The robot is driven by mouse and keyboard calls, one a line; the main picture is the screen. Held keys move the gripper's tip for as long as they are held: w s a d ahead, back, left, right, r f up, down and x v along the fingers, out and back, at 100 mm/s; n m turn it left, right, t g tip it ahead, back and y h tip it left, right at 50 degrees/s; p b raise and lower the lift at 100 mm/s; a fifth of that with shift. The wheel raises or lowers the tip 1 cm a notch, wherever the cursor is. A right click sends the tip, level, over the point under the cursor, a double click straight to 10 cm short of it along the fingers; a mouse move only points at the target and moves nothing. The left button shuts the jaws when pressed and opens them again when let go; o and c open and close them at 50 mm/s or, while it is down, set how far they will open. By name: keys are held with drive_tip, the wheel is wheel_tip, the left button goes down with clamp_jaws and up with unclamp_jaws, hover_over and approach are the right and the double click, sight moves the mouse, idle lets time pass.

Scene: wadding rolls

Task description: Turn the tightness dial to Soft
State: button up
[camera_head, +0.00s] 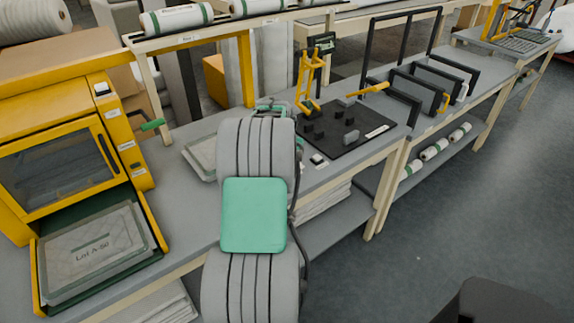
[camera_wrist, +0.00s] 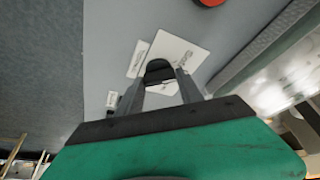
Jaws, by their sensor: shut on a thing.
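In the wrist view, my gripper (camera_wrist: 162,79) is shut on a dark rounded knob, the tightness dial (camera_wrist: 159,66), with one finger on each side of it. A white label plate (camera_wrist: 186,50) lies around and behind the dial. It has slanted print that I cannot read surely, and I cannot tell which mark the dial points to. In the head view, my own arm covers the gripper and the dial.
A yellow machine (camera_head: 122,130) with a dark window stands at the left, above a tray (camera_head: 160,238) marked Lot A-50. A black board (camera_head: 372,125) with blocks and black racks (camera_head: 455,68) stand to the right. A red round thing (camera_wrist: 211,2) shows at the wrist view's top edge.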

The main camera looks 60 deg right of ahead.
drive_tip(key=shift+n+t+b, duration=0.35)
drive_tip(key=shift+n+t, duration=0.15)
drive_tip(key=shift+n, duration=0.6)
drive_tip(key=shift+y, duration=0.3)
drive_tip(key=o, duration=1.4)
drive_tip(key=v, duration=0.7)
drive_tip(key=shift+s+a+r+b, duration=0.1)
drive_tip(key=shift+a+r+b, duration=0.05)
drive_tip(key=shift+r+b, duration=0.2)
